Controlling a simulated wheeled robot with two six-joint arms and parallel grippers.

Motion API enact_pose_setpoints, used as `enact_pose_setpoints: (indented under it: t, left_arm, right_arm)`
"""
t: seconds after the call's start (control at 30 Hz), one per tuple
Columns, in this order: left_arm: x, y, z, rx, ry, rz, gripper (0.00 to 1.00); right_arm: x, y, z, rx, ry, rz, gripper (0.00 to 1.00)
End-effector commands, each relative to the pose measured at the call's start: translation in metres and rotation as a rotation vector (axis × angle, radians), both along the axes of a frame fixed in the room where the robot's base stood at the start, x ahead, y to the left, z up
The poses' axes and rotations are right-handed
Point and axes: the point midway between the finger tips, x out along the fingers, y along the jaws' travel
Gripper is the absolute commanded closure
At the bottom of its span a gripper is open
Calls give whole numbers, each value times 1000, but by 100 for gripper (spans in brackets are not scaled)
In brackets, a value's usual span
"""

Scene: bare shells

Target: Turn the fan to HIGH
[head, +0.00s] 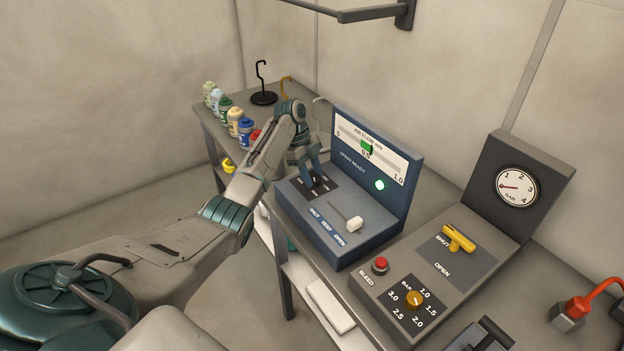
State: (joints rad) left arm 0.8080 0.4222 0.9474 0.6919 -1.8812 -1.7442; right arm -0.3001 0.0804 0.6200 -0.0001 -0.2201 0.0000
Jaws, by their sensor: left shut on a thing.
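The blue control box (300,222) stands on the bench and has a dark selector plate (330,194) on its top left. My left gripper (317,182) reaches down to this plate, shut on the small control there. The fingers hide most of the control, and the plate's small labels are too small to read, so its setting cannot be told. The upright panel's air flow gauge (392,165) runs from 0 to 1.0, with a needle near 0.5 by a green band. The lamp (379,185) beside "SPRAY READY" glows pale green. My right gripper is not in view.
A white slider knob (354,223) sits right of my gripper on the box. A grey panel (470,268) to the right carries a yellow lever (458,238), red button (380,265) and orange knob (414,299). Several bottles (235,118) and a hook stand (263,97) stand behind.

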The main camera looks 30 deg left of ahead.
Motion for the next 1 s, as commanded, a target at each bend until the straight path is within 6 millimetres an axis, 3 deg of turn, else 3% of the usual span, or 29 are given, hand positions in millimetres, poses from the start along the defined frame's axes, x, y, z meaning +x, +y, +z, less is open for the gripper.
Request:
enact_pose_setpoints:
  t: [0.3, 0.8, 0.83, 0.9, 1.0]
  left_arm:
    - [1, 1, 0, 3, -1, -99, 86]
    - [1, 1, 1, 3, -2, -115, 86]
    - [1, 1, 1, 3, -2, -115, 57]
    - [1, 1, 1, 2, -2, -114, 43]
    - [1, 1, 1, 2, -2, -114, 41]
  right_arm:
    - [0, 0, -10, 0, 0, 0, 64]
    - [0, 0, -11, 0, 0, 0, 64]
    - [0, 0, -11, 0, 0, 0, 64]
    - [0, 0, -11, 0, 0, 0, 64]
    - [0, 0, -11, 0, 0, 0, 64]
